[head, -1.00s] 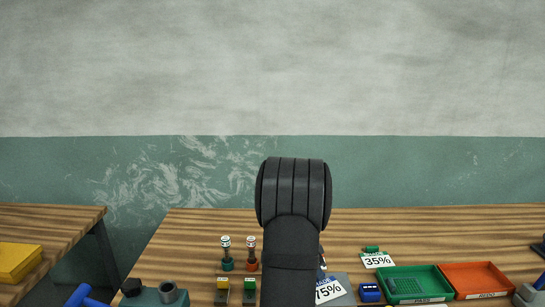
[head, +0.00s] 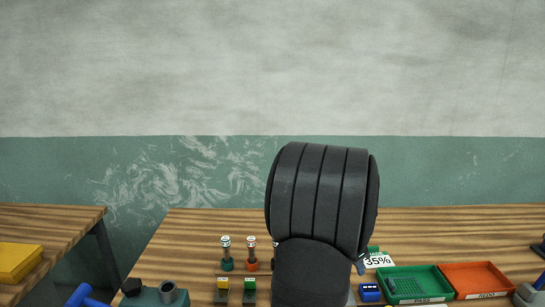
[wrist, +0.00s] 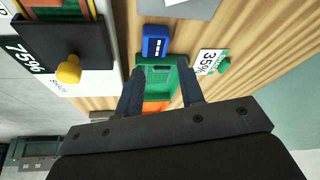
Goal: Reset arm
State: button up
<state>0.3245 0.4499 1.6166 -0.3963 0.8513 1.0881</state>
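My gripper (wrist: 160,88) shows in the wrist view with its two dark fingers spread apart and nothing between them but the view of the bench beyond. The green tray (wrist: 163,62) shows past and between the fingers, with the orange tray (wrist: 155,106) partly visible behind it. In the head view my black arm link stands in the middle and hides the gripper itself. The green tray (head: 432,271) and the orange tray (head: 478,274) sit side by side at the right of the bench.
A blue device (head: 370,293) and a 35% card (head: 378,261) lie left of the trays. A yellow knob (wrist: 68,70) on a dark plate shows beside a 75% card (wrist: 24,46). Two upright posts (head: 226,253) stand left of my arm. A yellow block (head: 18,262) lies on the left table.

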jog(key=w+d+m+g, duration=0.1)
jog(key=w+d+m, duration=0.2)
jog(key=w+d, duration=0.85)
jog(key=w+a+f, duration=0.2)
jog(key=w, duration=0.1)
jog(key=w+a+f, duration=0.2)
jog(key=w+a, duration=0.1)
jog(key=w+a+f, duration=0.2)
jog(key=w+a, duration=0.1)
jog(key=shift+w+f, duration=0.1)
jog(key=shift+f, duration=0.25)
jog(key=shift+d, duration=0.1)
jog(key=s+d+r, duration=0.6)
jog(key=s, duration=0.1)
jog(key=s+a+n, duration=0.1)
jog(key=s+a, duration=0.3)
jog(key=s, duration=0.1)
jog(key=shift+s+r, duration=0.2)
jog(key=shift+r, duration=0.1)
